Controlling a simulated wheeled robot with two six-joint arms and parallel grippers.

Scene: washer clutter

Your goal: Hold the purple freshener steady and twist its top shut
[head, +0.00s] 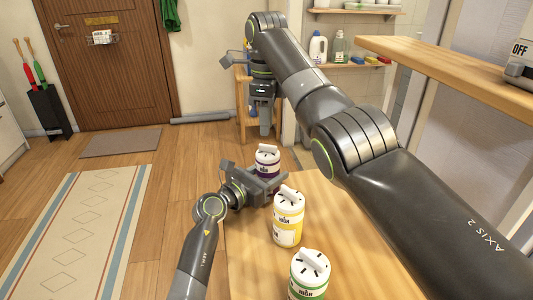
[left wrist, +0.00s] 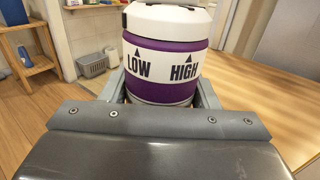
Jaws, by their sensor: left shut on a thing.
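The purple freshener (head: 267,161) stands upright near the far end of the wooden table, with a white top and a raised white grip across it. My left gripper (head: 268,185) is shut around its body from the left. In the left wrist view, the freshener (left wrist: 165,55) sits between the fingers, its white band reading LOW and HIGH with arrows; its top is cut off by the frame. My right gripper (head: 264,127) hangs pointing down, above and apart from the freshener in the picture. Its finger opening is too small to make out.
A yellow freshener (head: 288,219) and a green freshener (head: 309,273) stand nearer on the table (head: 250,262). My right arm crosses the right side of the head view. A wooden shelf (head: 440,58) is at the right; a wooden stand (head: 242,100) is behind my right gripper.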

